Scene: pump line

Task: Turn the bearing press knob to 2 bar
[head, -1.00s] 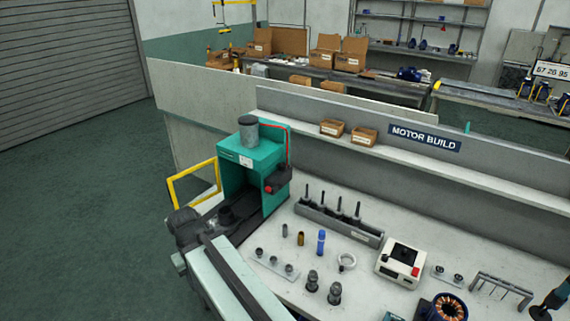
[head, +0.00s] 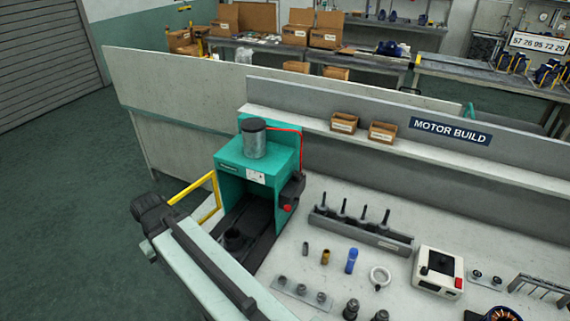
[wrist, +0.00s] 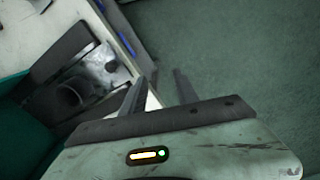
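The bearing press (head: 257,172) is a teal frame with a grey cylinder on top and a dark base, at the left end of the bench in the head view. A black box on its right side carries a small red knob (head: 288,208); its setting is too small to read. In the wrist view, the press's dark base (wrist: 45,72) and part of its teal side lie at the left. My gripper (wrist: 159,77) has its two dark fingers apart with nothing between them. It is beside the press base, and the knob is not seen in the wrist view.
A yellow frame (head: 193,200) stands at the press's left. On the bench right of the press are a rack with upright tools (head: 360,230), small loose parts, a blue bottle (head: 352,260) and a white control box (head: 438,271). Green floor at the left is open.

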